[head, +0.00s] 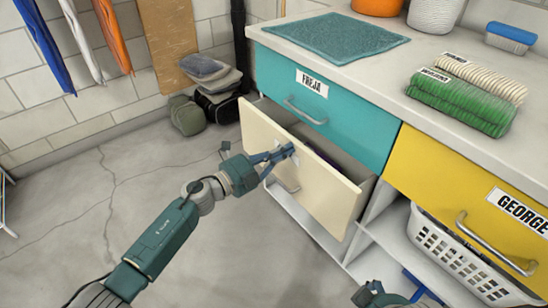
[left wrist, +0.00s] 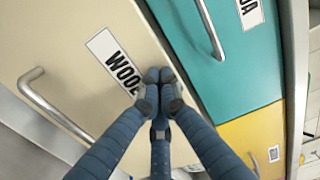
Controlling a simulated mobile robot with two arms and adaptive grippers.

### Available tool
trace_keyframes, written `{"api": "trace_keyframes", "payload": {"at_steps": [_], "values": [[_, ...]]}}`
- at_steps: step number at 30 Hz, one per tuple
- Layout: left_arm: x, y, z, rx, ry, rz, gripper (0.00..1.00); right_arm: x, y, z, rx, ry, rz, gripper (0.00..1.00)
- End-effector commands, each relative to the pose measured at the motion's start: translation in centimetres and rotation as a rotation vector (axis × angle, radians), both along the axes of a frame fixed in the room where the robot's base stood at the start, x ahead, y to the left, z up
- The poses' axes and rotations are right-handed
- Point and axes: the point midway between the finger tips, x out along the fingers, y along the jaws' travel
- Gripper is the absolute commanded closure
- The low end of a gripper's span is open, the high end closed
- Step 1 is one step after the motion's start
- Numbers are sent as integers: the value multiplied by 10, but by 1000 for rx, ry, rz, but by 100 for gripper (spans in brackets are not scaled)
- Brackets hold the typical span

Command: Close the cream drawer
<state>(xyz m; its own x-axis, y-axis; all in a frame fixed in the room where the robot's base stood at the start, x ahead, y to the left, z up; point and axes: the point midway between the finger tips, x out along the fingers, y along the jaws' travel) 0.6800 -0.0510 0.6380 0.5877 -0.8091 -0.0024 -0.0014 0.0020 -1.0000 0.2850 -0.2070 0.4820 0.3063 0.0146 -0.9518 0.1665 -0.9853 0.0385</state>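The cream drawer (head: 318,195) stands partly pulled out below the teal drawer (head: 335,110) in the head view, with a dark gap behind its front panel. In the left wrist view its front (left wrist: 60,40) carries a partly hidden label beginning "WOO" and a metal handle (left wrist: 60,115). My left gripper (head: 288,153) is in front of the panel's outer face. Its fingertips are together (left wrist: 160,78) beside the label, with nothing visible between them. Whether they touch the panel is unclear. My right gripper (head: 400,292) is partly in view at the bottom edge, below the cabinet's shelves.
A yellow drawer (head: 475,190) labelled "GEORGE" is at the right, above a white basket (head: 450,255). Bags (head: 187,115) lie near the wall.

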Motion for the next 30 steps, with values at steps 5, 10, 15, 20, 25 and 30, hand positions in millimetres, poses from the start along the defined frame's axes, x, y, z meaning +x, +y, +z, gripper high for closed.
{"api": "trace_keyframes", "payload": {"at_steps": [5, 10, 15, 20, 25, 30], "values": [[17, -24, -1, -3, -3, -1, 100, 47, 17, 7, 46, -180, 12, 9], [31, -42, -1, -2, -3, 0, 100, 97, 32, 31, 89, -391, 30, 9], [40, -56, -1, -1, -2, -1, 100, 131, 44, 58, 126, -564, 43, 9], [46, -63, 0, -1, -2, 0, 100, 148, 51, 77, 148, -665, 50, 9], [49, -66, 0, -1, -1, 1, 100, 156, 54, 87, 159, -713, 54, 9], [50, -67, 2, -2, -2, 2, 100, 157, 54, 89, 160, -721, 54, 9]]}}
